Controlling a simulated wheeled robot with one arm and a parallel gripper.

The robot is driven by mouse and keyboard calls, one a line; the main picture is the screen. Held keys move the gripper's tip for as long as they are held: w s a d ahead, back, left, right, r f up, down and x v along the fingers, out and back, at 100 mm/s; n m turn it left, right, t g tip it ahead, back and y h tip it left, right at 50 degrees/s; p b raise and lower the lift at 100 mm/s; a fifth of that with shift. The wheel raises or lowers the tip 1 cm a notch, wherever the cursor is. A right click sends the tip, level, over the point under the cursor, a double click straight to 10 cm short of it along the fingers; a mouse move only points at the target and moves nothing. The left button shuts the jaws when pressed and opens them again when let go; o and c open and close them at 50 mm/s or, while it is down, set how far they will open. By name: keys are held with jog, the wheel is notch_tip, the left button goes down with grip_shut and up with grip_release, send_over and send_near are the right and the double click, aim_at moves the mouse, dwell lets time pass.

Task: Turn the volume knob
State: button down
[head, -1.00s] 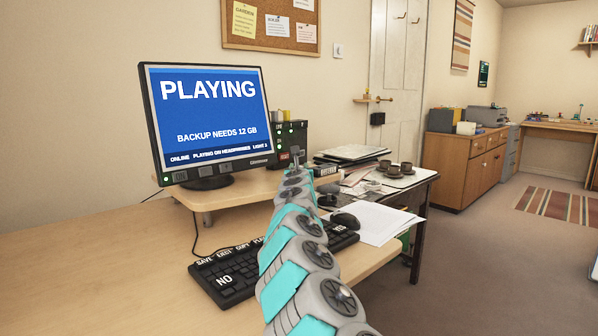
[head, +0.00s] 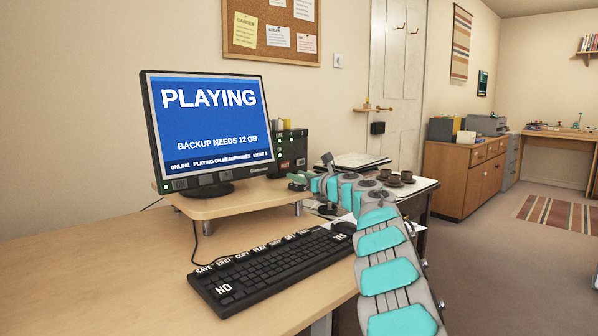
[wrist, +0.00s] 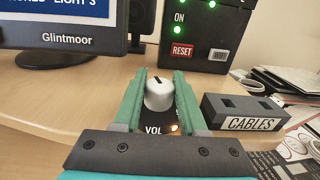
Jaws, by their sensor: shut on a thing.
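The volume knob (wrist: 159,95) is a white round cap with a dark pointer line. It stands on a dark base (wrist: 154,126) lettered "VOL", with a small orange light glowing at its right. In the wrist view my gripper (wrist: 165,84) has one green finger on each side of the knob and is shut on it. In the head view my gripper (head: 299,181) is at the right end of the monitor stand, and the knob cannot be made out there. The monitor (head: 208,125) reads "PLAYING" and "PLAYING ON HEADPHONES".
A black box (wrist: 186,32) with "RESET" and green lights stands behind the knob. A dark block labelled "CABLES" (wrist: 243,112) is close at the right. The keyboard (head: 273,267) lies in front of the stand (head: 225,205). Bare desk is at the left.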

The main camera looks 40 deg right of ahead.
jog(key=shift+r+n+g+y+p, duration=0.1)
jog(key=shift+n+g+y+p, duration=0.2)
jog(key=shift+n+y+p, duration=1.45)
jog(key=shift+y+p, duration=0.65)
jog(key=shift+y, duration=0.4)
jog(key=shift+c, duration=2.3)
grip_release()
jog(key=b+v, duration=0.3)
jog(key=v, duration=0.4)
jog(key=shift+s+d, duration=0.25)
jog(key=shift+s, duration=0.1)
jog(key=shift+r, duration=0.1)
